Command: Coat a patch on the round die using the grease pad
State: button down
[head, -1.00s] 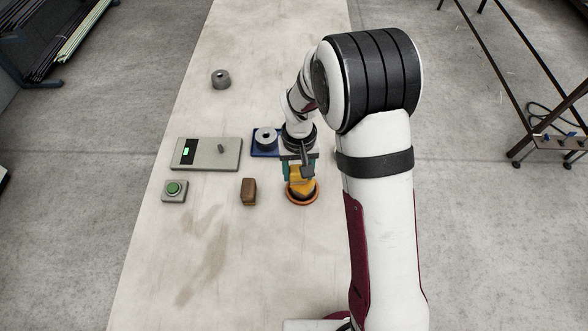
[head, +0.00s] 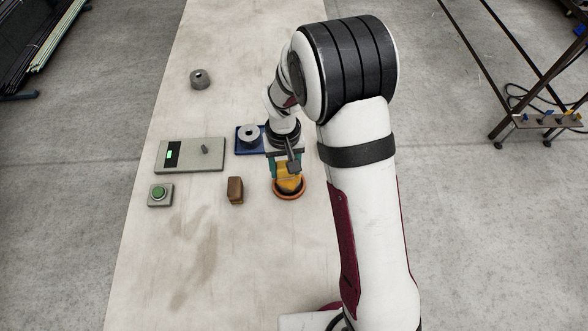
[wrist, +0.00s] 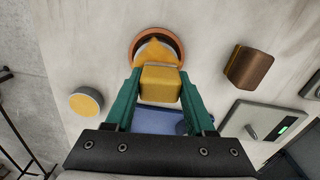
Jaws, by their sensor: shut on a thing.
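My gripper (head: 288,176) points down at an orange-rimmed round dish (head: 289,196) on the table. In the wrist view, its green fingers are shut on a yellow block (wrist: 160,84), which I take for the grease pad. The block is over the near part of the dish; contact is hard to tell. A yellow pointed shape and a grey area show inside the rim. A grey round piece with a central hole (head: 249,133), which may be the round die, sits on a blue tray (head: 238,147) behind the gripper. Another grey ring (head: 200,79) stands farther back.
A brown block (head: 235,190) stands left of the dish. A grey panel with a lever (head: 190,156) and a green button box (head: 160,194) lie farther left. The wrist view shows a yellow-topped puck (wrist: 86,102). The front left table is clear.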

jog(key=shift+w+a, duration=0.3)
jog(key=shift+a, duration=0.25)
jog(key=shift+w+a, duration=0.3)
jog(key=shift+a, duration=0.2)
jog(key=shift+d+r, duration=0.1)
jog(key=shift+r, duration=4)
